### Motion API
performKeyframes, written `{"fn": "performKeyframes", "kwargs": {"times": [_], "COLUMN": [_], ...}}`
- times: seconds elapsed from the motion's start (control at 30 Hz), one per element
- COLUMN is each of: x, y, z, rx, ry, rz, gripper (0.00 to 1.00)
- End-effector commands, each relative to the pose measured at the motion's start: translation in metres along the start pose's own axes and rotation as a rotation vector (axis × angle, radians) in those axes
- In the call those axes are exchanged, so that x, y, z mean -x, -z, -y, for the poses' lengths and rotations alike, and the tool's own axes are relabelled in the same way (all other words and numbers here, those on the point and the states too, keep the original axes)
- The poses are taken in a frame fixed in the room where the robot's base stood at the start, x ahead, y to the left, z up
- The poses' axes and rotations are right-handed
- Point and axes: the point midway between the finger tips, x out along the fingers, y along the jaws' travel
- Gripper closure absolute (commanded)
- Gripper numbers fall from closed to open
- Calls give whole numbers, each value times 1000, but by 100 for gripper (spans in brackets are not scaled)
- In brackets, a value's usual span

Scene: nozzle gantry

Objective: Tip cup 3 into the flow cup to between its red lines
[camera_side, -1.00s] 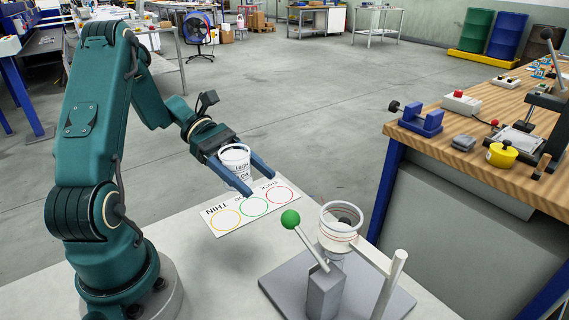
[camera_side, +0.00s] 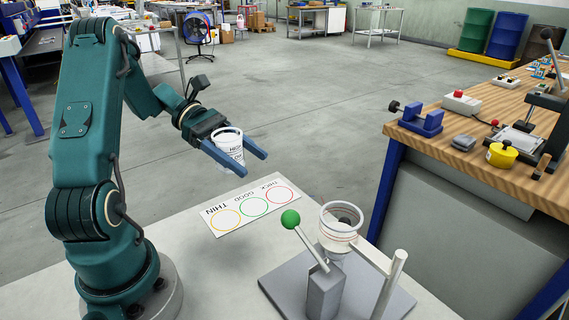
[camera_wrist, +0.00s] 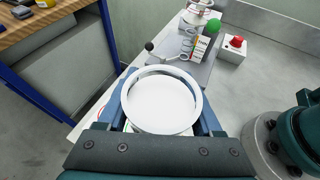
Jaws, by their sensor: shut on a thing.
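My gripper (camera_side: 236,153) is shut on a white cup with dark print (camera_side: 230,151). It holds the cup roughly upright in the air, above and behind the label card. In the wrist view the cup (camera_wrist: 161,101) is seen from above, with a pale fill inside. The flow cup (camera_side: 339,226) is a clear cup with red lines near its rim, held by an arm on a post. A lever with a green ball (camera_side: 290,219) stands beside it. My gripper is to the left of the flow cup, apart from it. The print does not clearly show a cup number.
A white card (camera_side: 250,206) with yellow, green and red circles marked THIN, GOOD and THICK lies on the pale table. The flow cup's grey base (camera_side: 386,300) stands at the table's front. A red button box (camera_wrist: 233,48) shows in the wrist view.

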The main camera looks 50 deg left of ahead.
Motion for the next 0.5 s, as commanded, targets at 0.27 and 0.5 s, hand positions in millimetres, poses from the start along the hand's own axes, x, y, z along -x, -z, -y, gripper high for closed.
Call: {"fn": "performKeyframes", "kwargs": {"times": [0.27,0.5], "x": [-44,-109], "y": [-59,-133], "z": [-32,-23], "rx": [-32,-95], "ry": [56,207], "rz": [-2,-1], "gripper": [86,86]}}
